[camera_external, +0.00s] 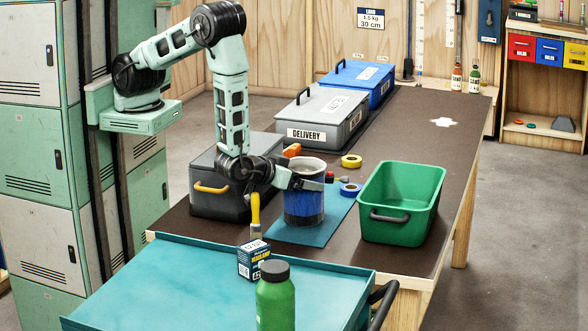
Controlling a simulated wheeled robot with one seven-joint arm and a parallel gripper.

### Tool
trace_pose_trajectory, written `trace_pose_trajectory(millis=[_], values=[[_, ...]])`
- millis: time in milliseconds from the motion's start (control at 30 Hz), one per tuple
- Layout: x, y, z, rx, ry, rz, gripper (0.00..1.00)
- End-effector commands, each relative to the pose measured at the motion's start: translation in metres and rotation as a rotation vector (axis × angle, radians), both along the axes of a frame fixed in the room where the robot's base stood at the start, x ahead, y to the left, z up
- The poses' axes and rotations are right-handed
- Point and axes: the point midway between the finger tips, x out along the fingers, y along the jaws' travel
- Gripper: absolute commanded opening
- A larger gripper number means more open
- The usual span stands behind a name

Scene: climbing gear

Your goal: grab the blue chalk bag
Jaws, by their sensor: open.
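The blue chalk bag (304,207) stands upright on a blue mat (340,215) on the dark table. It is a round bag with a pale rim and a dark lower band. My gripper (318,183) is open at the upper part of the bag, coming in from the left. One dark finger crosses the front of the bag just below the rim. The other finger is hard to make out, so I cannot tell whether the jaws straddle the bag or touch it.
A dark toolbox (205,210) stands close left, a green bin (400,225) to the right. A yellow-handled brush (255,212) and small box (252,262) are in front. Yellow tape (351,161) and blue tape (350,190) lie near the bag. Delivery case (318,115) stands behind.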

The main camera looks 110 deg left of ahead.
Motion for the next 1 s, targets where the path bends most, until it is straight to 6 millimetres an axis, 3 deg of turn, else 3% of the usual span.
trace_pose_trajectory(millis=[200,333,367,733,1000], values=[[0.0,0.0,0.0,0.0,0.0,-0.001,0.97],[0.0,0.0,0.0,0.0,0.0,-0.001,0.61],[0.0,0.0,0.0,0.0,0.0,-0.001,0.58],[0.001,0.0,0.006,0.0,-0.002,-0.001,0.58],[0.001,-0.001,0.04,-0.003,-0.006,0.0,0.58]])
